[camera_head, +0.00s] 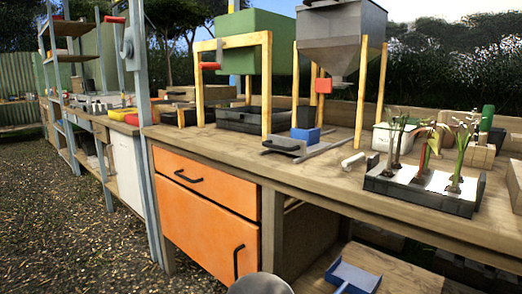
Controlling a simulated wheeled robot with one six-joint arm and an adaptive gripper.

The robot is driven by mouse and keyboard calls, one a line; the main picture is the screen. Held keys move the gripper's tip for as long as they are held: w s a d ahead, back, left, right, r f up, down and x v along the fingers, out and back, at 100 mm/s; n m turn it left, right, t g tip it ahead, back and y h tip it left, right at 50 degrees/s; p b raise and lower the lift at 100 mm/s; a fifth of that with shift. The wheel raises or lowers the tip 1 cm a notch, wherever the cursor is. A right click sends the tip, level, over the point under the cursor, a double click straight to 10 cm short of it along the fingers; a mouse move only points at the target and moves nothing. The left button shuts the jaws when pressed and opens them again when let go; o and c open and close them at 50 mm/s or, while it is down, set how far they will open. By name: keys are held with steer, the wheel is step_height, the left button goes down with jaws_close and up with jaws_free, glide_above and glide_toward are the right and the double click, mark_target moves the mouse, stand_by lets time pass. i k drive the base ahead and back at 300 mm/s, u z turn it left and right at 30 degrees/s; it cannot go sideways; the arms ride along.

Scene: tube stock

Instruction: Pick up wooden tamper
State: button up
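I cannot single out the wooden tamper with certainty. Pale wooden blocks (481,155) stand at the right end of the workbench (330,180), behind the plant tray, and are partly hidden by the plants. A small whitish piece (353,160) lies on the bench top left of the tray; its material is too small to tell. My gripper is not in view.
A dark tray (420,195) with several seedlings sits near the front edge. A grey hopper (341,35) and a green bin (262,38) stand on wooden legs behind. Orange drawers (205,215) are below. A blue scoop (354,277) lies on the lower shelf. Gravel is open at left.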

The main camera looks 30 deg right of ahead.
mark_target(443, 116)
steer(key=z, duration=2.2)
